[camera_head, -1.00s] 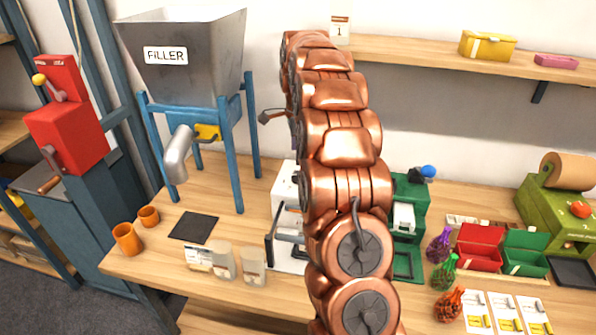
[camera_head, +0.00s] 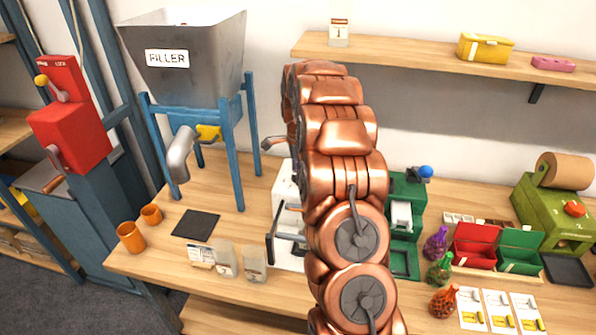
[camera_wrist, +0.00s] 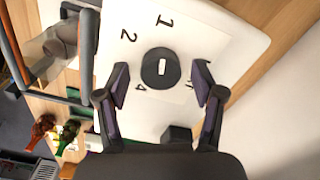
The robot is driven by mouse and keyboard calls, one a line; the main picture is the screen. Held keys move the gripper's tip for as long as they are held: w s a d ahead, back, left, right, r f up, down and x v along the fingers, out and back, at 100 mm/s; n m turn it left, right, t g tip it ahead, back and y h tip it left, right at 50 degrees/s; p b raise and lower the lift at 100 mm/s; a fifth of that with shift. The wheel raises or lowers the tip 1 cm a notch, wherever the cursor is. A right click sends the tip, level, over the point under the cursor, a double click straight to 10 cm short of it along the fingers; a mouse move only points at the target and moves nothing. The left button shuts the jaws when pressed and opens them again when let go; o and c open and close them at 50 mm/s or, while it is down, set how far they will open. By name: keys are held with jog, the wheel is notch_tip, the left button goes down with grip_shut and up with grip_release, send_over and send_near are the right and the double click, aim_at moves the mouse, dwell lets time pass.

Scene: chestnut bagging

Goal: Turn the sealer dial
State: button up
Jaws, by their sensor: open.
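The sealer dial (camera_wrist: 150,78) is a dark round knob with a short white mark on a white panel (camera_wrist: 222,30) in the wrist view. Printed numbers 1, 2 and 4 show around it; another mark is partly hidden by the right finger. My gripper (camera_wrist: 162,68) is open, with one finger on each side of the dial and gaps between fingers and knob. In the head view the white sealer (camera_head: 284,190) stands on the bench, largely hidden behind my copper arm. The dial is not visible there.
The filler (camera_head: 190,60) on blue legs stands left of the sealer. A green machine (camera_head: 408,195) stands right of it. Clear jars (camera_head: 254,262) sit in front. A shelf (camera_head: 400,55) runs above. In the wrist view, a grey-and-orange bar (camera_wrist: 88,60) lies left of the panel.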

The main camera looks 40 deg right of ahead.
jog(key=c, duration=1.1)
jog(key=shift+c, duration=0.2)
